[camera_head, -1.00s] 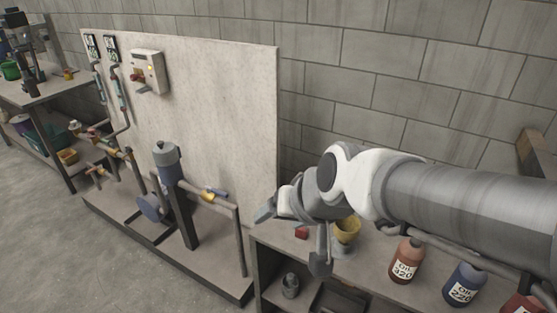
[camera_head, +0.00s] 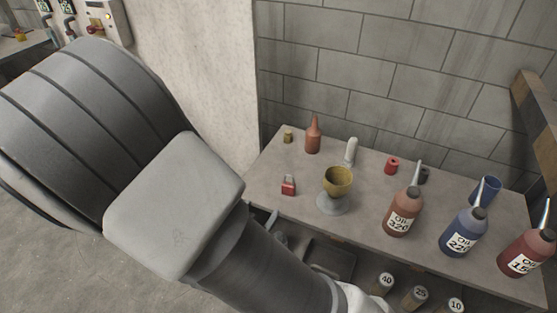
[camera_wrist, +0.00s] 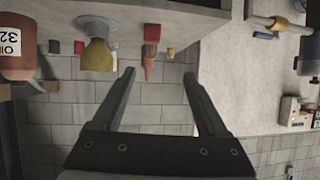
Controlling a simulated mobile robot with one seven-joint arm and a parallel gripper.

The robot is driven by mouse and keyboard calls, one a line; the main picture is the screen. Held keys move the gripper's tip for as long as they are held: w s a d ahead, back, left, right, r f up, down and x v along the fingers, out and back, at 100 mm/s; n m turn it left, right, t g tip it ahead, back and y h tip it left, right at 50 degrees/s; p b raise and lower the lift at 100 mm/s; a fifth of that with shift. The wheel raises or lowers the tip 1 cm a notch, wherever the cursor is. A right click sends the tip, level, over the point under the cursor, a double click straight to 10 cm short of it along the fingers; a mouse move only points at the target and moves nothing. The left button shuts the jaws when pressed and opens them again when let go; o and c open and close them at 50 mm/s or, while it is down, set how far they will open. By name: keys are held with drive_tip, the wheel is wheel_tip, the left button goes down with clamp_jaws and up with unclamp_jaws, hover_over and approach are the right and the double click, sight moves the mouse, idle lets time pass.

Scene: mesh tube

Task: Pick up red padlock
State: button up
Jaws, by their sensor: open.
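The red padlock (camera_head: 288,186) sits on the bench top (camera_head: 262,190) near its left front edge, left of a yellow cup on a grey stand. In the wrist view, which is upside down, the padlock (camera_wrist: 151,33) shows near the top, beyond and between my fingers. My gripper (camera_wrist: 159,74) is open and empty, its two dark fingers apart and clear of the padlock. In the head view my arm fills the left and lower middle, and my gripper cannot be made out there.
The yellow cup (camera_head: 338,181) stands close right of the padlock. An orange bottle (camera_head: 313,136) and small brass item (camera_head: 287,136) stand behind it. Oil bottles (camera_head: 404,212) line the right side. A block wall (camera_head: 400,70) and pale panel (camera_head: 215,70) bound the bench.

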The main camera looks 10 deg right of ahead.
drive_tip(key=b, duration=0.3)
approach(289, 180)
drive_tip(key=w+f, duration=0.2)
drive_tip(key=shift+w+d+t+h, duration=0.2)
drive_tip(key=shift+w+t+h, duration=0.1)
drive_tip(key=shift+w+h, duration=0.1)
drive_tip(key=x, duration=0.2)
drive_tip(key=b+x, duration=0.1)
drive_tip(key=x, duration=0.2)
drive_tip(key=shift+s+d+b, duration=0.2)
drive_tip(key=shift+d+b, duration=0.05)
drive_tip(key=shift+b, duration=0.05)
clamp_jaws()
